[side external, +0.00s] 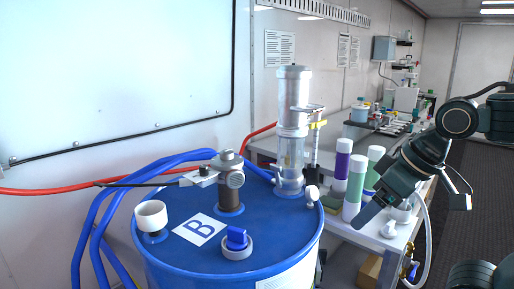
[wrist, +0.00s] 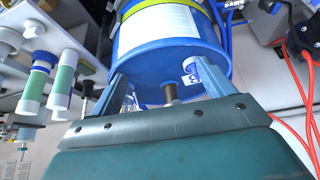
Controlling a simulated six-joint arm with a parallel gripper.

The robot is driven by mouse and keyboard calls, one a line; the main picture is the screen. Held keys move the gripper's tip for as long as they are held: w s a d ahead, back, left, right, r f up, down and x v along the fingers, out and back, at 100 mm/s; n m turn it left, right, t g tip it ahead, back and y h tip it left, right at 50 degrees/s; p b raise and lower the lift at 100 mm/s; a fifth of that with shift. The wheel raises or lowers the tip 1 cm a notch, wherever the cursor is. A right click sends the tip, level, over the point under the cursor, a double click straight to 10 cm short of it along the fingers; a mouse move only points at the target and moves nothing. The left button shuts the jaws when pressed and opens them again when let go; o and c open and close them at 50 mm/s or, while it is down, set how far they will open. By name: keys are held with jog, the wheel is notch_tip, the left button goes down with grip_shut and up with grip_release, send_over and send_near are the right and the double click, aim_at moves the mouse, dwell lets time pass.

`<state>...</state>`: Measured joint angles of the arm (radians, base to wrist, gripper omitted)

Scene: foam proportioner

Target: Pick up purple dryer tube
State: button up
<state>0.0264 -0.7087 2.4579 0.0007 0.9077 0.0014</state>
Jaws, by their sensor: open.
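I cannot make out a purple tube in the wrist view.
Green-and-white tubes (side external: 385,168) stand beside the purple ones; some also show in the wrist view (wrist: 62,90). The blue drum (side external: 180,250) with fittings and a clear cylinder (side external: 291,130) fills the left. Blue and red hoses run behind it. A white hose (side external: 424,240) hangs at the bench edge.

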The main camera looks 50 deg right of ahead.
jog(key=w+d+r+m+g+h, duration=0.1)
jog(key=w+d+r+m, duration=0.2)
jog(key=w+d+r, duration=0.35)
jog(key=m+h, duration=0.3)
jog(key=m, duration=0.3)
send_near(347, 142)
jog(key=shift+w+r, duration=0.15)
jog(key=shift+w, duration=0.05)
jog(key=shift+d, duration=0.1)
jog(key=shift+x, duration=4.25)
